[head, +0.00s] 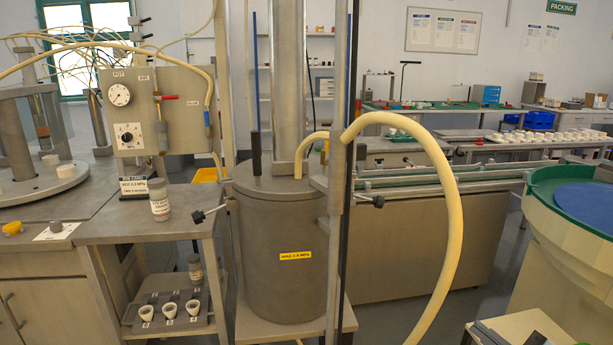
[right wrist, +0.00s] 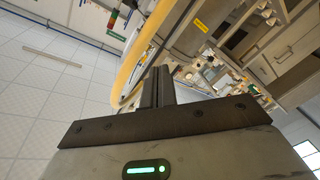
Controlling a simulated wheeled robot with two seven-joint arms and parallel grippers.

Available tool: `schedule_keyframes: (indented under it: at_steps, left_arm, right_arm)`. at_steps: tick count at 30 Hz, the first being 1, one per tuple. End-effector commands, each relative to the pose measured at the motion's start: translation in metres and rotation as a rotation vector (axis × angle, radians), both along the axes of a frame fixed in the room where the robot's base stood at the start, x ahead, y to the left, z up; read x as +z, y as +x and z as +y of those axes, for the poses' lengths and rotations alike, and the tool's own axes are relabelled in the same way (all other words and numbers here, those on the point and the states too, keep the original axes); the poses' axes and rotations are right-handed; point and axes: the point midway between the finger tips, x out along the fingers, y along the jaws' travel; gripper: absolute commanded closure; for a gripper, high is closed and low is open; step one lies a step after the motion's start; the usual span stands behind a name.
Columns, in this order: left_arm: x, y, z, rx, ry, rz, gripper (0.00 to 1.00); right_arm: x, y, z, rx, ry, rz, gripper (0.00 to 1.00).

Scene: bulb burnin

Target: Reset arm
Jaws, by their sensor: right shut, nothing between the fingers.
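My right gripper (right wrist: 158,78) shows in the right wrist view, its two dark fingers together with nothing between them. The yellow hose and the pressure vessel's yellow label lie beyond the fingertips in that view, apart from them. In the head view only a dark piece, probably of my right gripper (head: 535,338), shows at the bottom right edge. My left gripper is in neither view.
A grey pressure vessel (head: 278,250) with a thick yellow hose (head: 455,215) stands in the middle. A control box (head: 150,112) and a bottle (head: 159,203) are at left. Small cups (head: 170,310) stand on a lower tray. A green-rimmed round table (head: 560,210) is at right.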

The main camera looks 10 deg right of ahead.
Motion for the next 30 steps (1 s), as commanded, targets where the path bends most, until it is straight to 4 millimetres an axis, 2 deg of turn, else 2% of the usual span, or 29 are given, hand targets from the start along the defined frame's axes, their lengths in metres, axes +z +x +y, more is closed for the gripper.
schedule_keyframes:
  at_steps: [1, 3, 5, 6, 9, 12, 15, 19, 30]
  left_arm:
    - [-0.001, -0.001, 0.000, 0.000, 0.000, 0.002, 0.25]
    - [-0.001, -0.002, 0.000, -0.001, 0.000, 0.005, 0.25]
    - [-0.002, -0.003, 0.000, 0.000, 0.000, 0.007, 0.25]
    - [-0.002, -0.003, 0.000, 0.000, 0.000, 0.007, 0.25]
    - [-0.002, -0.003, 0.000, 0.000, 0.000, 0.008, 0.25]
    - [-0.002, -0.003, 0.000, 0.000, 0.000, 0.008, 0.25]
    - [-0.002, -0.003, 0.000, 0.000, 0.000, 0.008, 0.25]
    - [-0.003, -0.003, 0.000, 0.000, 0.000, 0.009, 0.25]
    - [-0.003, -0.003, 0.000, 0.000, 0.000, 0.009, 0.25]
  right_arm:
    - [-0.030, -0.012, 0.021, -0.047, 0.099, 0.073, 1.00]
    - [-0.069, -0.028, 0.053, -0.112, 0.228, 0.189, 1.00]
    - [-0.097, -0.043, 0.085, -0.154, 0.329, 0.295, 1.00]
    - [-0.112, -0.054, 0.108, -0.174, 0.393, 0.363, 1.00]
    - [-0.138, -0.077, 0.162, -0.201, 0.527, 0.518, 1.00]
    - [-0.149, -0.095, 0.206, -0.204, 0.624, 0.635, 1.00]
    - [-0.153, -0.107, 0.234, -0.199, 0.678, 0.711, 1.00]
    - [-0.154, -0.112, 0.249, -0.194, 0.705, 0.748, 1.00]
    - [-0.155, -0.112, 0.248, -0.194, 0.704, 0.750, 1.00]
